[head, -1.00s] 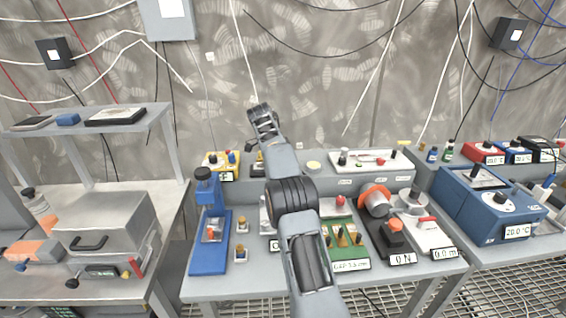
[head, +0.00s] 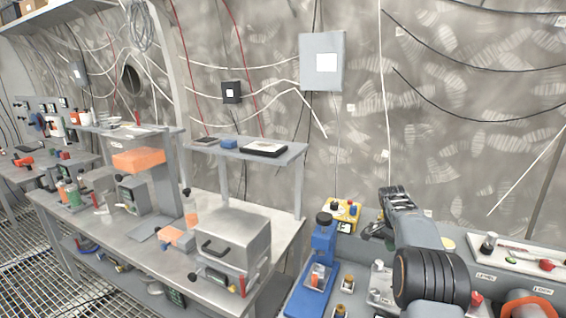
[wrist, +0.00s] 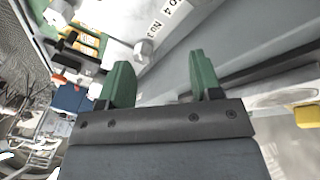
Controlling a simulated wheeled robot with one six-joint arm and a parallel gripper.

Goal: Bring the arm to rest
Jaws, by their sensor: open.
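My arm reaches up over the right-hand bench in the head view, with my gripper (head: 377,230) near the bench's back edge, partly hidden by my own wrist. In the wrist view my gripper (wrist: 160,82) shows two green fingers standing well apart with nothing between them. Beyond the fingers is a pale surface with printed labels (wrist: 168,14). Nothing is held.
A blue press-like device (head: 316,268) and a yellow box (head: 342,214) stand left of my arm. A metal case (head: 230,245) sits on the left bench, below a raised shelf (head: 265,152). A white panel with knobs (head: 515,258) lies to the right. Grating floor (head: 60,262) shows at lower left.

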